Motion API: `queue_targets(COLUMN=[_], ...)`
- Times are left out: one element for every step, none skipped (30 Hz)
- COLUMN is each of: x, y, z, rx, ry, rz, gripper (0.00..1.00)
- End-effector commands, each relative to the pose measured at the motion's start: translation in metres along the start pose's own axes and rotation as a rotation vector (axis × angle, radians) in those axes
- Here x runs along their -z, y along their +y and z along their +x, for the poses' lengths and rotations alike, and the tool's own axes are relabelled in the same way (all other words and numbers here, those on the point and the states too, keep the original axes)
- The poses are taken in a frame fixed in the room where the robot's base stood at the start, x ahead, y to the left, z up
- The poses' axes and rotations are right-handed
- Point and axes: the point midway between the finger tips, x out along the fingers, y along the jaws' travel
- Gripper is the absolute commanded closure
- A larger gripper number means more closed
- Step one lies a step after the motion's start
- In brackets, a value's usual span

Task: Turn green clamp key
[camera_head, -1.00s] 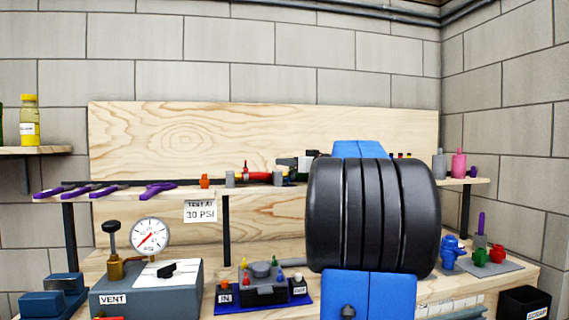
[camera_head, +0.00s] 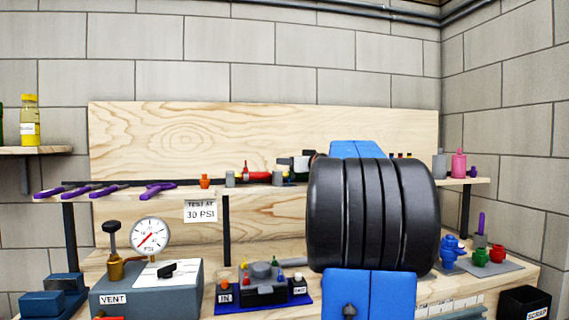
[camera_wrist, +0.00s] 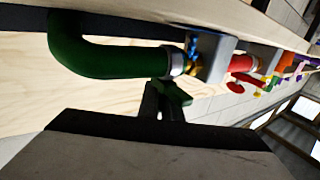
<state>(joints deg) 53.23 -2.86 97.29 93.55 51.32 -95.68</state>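In the wrist view a bent dark green hose (camera_wrist: 95,55) runs into a pale clamp band beside a grey block (camera_wrist: 211,56). The green clamp key (camera_wrist: 176,93) sits just below the band. My gripper (camera_wrist: 163,105) has its dark fingertips right at the key, touching it or very close. The fingers stand close together and the key's lower part is hidden by them, so I cannot tell whether they grip it. In the head view the green hose area is small and partly hidden near the large black ribbed cylinder.
A red hose (camera_wrist: 243,63) with a red key (camera_wrist: 235,87) lies beyond the grey block. In the head view the black ribbed cylinder (camera_head: 373,215) covers much of the right bench. A pressure gauge (camera_head: 150,236) stands left; purple-handled tools (camera_head: 157,190) lie on the shelf.

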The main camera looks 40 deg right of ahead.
Motion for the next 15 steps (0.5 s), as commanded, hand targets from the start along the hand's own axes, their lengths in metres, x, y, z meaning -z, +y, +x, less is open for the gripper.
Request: queue_targets(x=[0.001,0.001,0.000,0.000,0.000,0.001,0.001,0.001,0.000,0.000,0.000,0.001,0.001,0.001,0.000], y=[-0.001,0.000,0.001,0.001,0.002,0.002,0.003,0.003,0.005,0.005,0.006,0.007,0.008,0.008,0.010], z=[0.000,0.000,0.000,0.000,0.000,0.000,0.000,0.000,-0.001,0.000,-0.001,-0.001,-0.001,-0.001,-0.001], rx=[-0.015,-0.028,-0.046,-0.061,-0.079,-0.103,-0.123,-0.144,-0.173,-0.194,-0.216,-0.244,-0.263,-0.281,-0.304], ry=[0.001,0.000,0.000,0.000,0.001,0.001,0.001,0.001,0.000,0.000,0.000,0.001,0.000,0.000,0.000], rz=[-0.001,-0.001,0.000,0.000,0.000,0.000,0.000,0.000,0.001,0.001,0.001,0.000,0.000,0.001,0.001], gripper=[1.00,1.00,1.00,1.00,1.00,1.00,1.00,1.00,1.00,1.00,1.00,1.00,1.00,1.00,1.00])
